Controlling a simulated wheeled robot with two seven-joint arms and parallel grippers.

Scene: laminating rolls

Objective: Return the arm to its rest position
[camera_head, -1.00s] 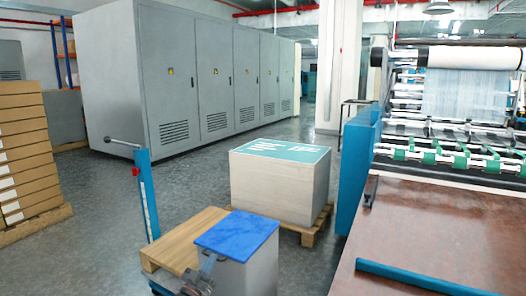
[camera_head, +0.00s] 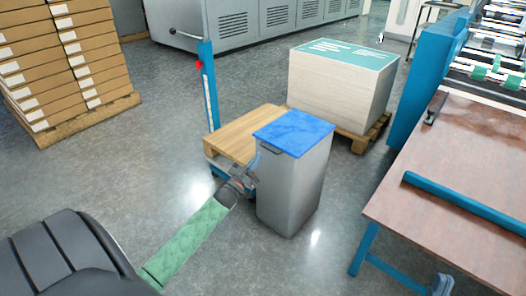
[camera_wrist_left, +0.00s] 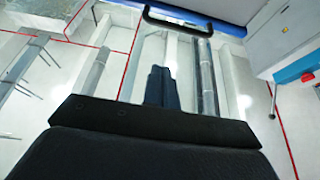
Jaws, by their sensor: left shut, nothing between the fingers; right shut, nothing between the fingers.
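My left arm comes in from the lower left in the head view, with a pale green sleeve-like link. My left gripper (camera_head: 246,181) is beside the left face of a tall grey bin with a blue lid (camera_head: 293,133), below the bin's dark handle. I cannot tell from this view whether it touches the bin. In the left wrist view the dark fingers (camera_wrist_left: 162,88) are together with nothing between them. A black handle (camera_wrist_left: 178,22) shows beyond them near the top. My right gripper is not seen.
A wooden board (camera_head: 243,134) on a blue lift truck stands behind the bin. A paper stack (camera_head: 335,88) sits on a pallet behind right. A brown-topped table (camera_head: 470,165) is at right, stacked cartons (camera_head: 65,50) at upper left.

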